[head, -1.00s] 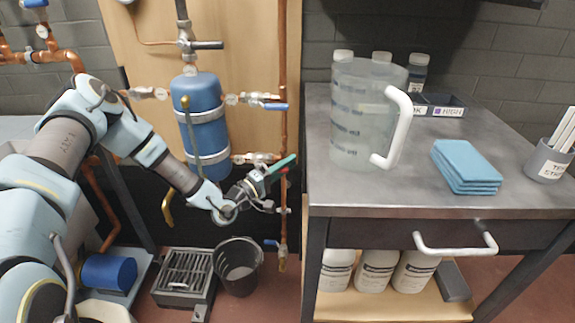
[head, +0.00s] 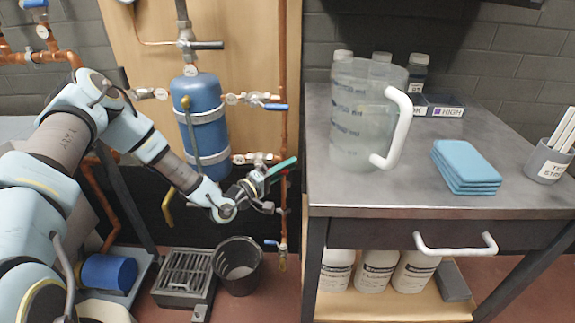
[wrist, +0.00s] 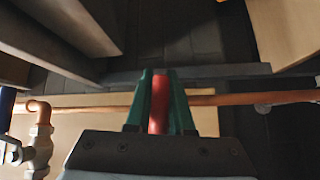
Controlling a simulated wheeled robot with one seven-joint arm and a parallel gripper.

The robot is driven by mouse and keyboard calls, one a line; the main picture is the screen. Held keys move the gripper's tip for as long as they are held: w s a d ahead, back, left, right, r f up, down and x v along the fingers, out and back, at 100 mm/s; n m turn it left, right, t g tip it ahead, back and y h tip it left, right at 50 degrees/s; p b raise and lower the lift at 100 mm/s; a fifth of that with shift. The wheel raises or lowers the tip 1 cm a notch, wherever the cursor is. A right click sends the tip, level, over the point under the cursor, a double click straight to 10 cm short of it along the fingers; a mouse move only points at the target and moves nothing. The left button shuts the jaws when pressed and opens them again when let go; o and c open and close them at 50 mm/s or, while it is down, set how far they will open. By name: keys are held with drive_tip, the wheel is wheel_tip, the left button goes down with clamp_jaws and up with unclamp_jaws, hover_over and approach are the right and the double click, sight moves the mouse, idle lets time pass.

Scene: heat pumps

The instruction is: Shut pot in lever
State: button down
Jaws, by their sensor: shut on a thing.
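A red lever (wrist: 158,103) lies between the green fingers of my gripper (wrist: 160,100) in the wrist view. My gripper is shut on it. In the head view my gripper (head: 285,168) is at the lower valve (head: 255,158), right of the blue tank (head: 205,125), by the vertical copper pipe (head: 283,60). The fingers and wrist hide most of the lever there. I cannot read a label on this valve.
An upper valve has a blue lever (head: 275,107). Another blue lever (head: 271,243) is low on the pipe. A black bucket (head: 237,268) and a grated drain box (head: 185,275) stand below. The workbench (head: 400,195) with a big jug (head: 362,115) is close on the right.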

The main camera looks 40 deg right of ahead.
drive_tip(key=f+m+y, duration=0.2)
drive_tip(key=shift+w+a+f+m+y, duration=0.15)
drive_tip(key=shift+a+f+m+y, duration=0.1)
drive_tip(key=shift+f+m+y, duration=0.1)
drive_tip(key=c, duration=0.8)
unclamp_jaws()
drive_tip(key=a, duration=0.3)
drive_tip(key=a+r, duration=0.1)
drive_tip(key=a, duration=0.3)
drive_tip(key=s+a, duration=0.1)
drive_tip(key=a, duration=0.2)
drive_tip(key=shift+a+r, duration=0.3)
drive_tip(key=shift+w, duration=0.1)
